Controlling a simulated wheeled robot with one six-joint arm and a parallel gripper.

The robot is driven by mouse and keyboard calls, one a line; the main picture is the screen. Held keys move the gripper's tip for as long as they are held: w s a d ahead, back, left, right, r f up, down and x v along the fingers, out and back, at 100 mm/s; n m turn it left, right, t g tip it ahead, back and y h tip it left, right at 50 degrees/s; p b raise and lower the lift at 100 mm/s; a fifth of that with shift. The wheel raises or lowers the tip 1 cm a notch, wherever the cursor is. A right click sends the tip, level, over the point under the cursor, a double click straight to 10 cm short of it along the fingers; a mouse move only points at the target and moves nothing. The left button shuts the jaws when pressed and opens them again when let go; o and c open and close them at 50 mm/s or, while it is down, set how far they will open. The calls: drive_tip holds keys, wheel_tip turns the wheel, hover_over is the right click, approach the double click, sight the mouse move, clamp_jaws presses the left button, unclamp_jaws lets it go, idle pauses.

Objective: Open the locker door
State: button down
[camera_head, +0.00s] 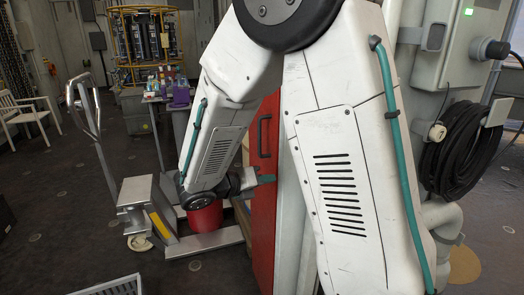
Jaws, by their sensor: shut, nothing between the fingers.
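The red locker door (263,225) stands upright near the middle of the view, seen at a steep angle. A dark bar handle (264,136) is on its upper part. My arm covers much of the area right of the door, so the rest of the locker is hidden. My gripper (266,179) has teal fingers and is shut and empty. It appears in front of the red door, below the handle and apart from it. I cannot tell whether the fingertips touch the door, or whether the door is ajar.
A pallet jack (150,205) stands at left with a red bucket (205,217) near it. Behind are a small table with bottles (178,93), a yellow cage (145,45) and a white chair (25,115). A black cable coil (462,155) hangs at right. The left floor is partly clear.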

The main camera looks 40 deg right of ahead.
drive_tip(key=w+a+r+n+t+h, duration=0.2)
drive_tip(key=w+n+t, duration=0.3)
drive_tip(key=w+n, duration=0.5)
drive_tip(key=n, duration=0.3)
approach(270, 144)
drive_tip(key=shift+t, duration=0.4)
drive_tip(key=x, duration=0.4)
drive_tip(key=shift+s+d, duration=0.2)
drive_tip(key=shift+d, duration=0.2)
drive_tip(key=shift+a, duration=0.1)
